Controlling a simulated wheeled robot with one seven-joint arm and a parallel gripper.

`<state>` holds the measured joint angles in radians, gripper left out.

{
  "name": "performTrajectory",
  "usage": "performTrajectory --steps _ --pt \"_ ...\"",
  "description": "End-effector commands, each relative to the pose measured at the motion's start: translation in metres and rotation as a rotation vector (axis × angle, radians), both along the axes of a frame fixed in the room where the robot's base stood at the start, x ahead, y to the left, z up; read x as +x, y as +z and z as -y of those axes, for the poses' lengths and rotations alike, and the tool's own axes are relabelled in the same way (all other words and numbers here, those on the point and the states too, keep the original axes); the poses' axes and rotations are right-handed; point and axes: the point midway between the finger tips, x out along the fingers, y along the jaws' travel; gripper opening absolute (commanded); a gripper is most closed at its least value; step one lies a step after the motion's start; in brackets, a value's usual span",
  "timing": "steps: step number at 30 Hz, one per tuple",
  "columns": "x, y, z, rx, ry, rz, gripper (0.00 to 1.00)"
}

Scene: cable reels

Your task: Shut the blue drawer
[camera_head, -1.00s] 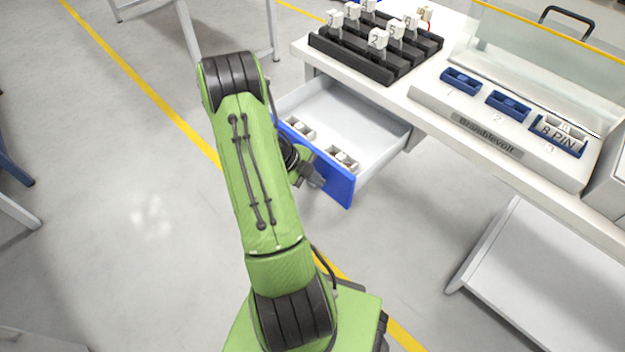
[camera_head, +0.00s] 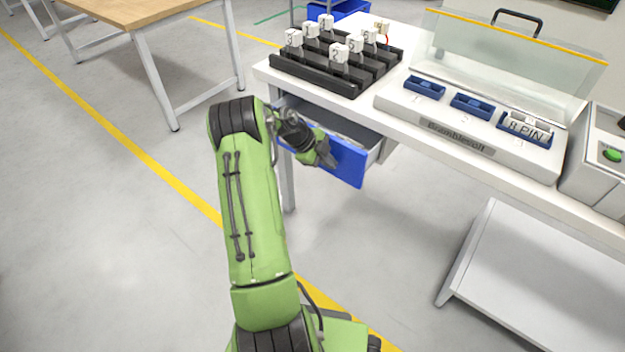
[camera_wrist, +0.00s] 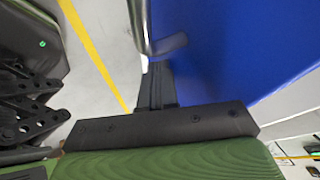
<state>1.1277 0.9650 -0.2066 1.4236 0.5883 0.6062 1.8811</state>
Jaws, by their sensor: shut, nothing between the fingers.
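The blue drawer (camera_head: 350,163) is under the white workbench at its left end. Its blue front stands a short way out from the bench, with a narrow strip of the grey interior showing behind it. My gripper (camera_head: 328,160) is at the outer face of the blue front, near its middle, and appears to touch it. In the wrist view the blue front (camera_wrist: 235,45) fills the upper right, close to the gripper fingers (camera_wrist: 158,85). The fingers are shut with nothing between them.
On the bench (camera_head: 385,112) stand a black rack (camera_head: 315,76) with several white numbered pieces and a white fixture (camera_head: 440,120) with blue slots and a raised clear lid (camera_head: 510,50). A grey shelf unit (camera_head: 540,270) stands at the lower right.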

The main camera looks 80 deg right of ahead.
Motion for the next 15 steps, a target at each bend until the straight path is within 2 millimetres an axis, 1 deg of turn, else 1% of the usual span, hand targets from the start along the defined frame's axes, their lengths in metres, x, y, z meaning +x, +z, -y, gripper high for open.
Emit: performTrajectory --steps 1,6,10,15 --pt "-0.006 -0.001 0.01 -0.003 -0.003 -0.002 0.0" --pt "-0.018 0.0 0.036 -0.002 -0.001 0.0 0.0" --pt "-0.025 0.0 0.048 -0.001 -0.001 0.0 0.0" --pt "-0.029 0.0 0.057 0.0 0.0 0.0 0.0"
